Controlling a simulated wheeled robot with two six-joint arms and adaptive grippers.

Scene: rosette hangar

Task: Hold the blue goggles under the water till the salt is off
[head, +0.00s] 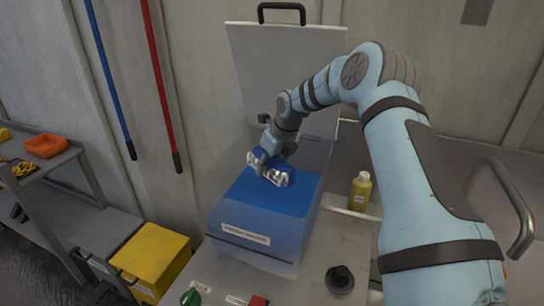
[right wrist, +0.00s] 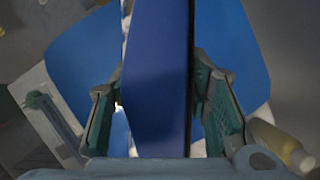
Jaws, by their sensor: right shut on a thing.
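The blue goggles (head: 271,176), with white patches along them, are over the blue top of a box-shaped washer (head: 258,238) with a label on its front. My right gripper (head: 264,160) is shut on the goggles from above. In the right wrist view, a blue piece (right wrist: 156,75) lies between the two green-padded fingers of my right gripper (right wrist: 157,108), with the brighter blue surface (right wrist: 228,60) behind it. I cannot tell whether the goggles touch that surface. No running water shows. My left gripper is not in view.
The washer's grey lid (head: 280,70) stands open behind it. A yellow bottle (head: 360,192) stands to its right, and a black round thing (head: 340,279) lies in front. A yellow bin (head: 150,258) is at lower left. Blue (head: 110,75) and red (head: 158,80) poles lean on the wall.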

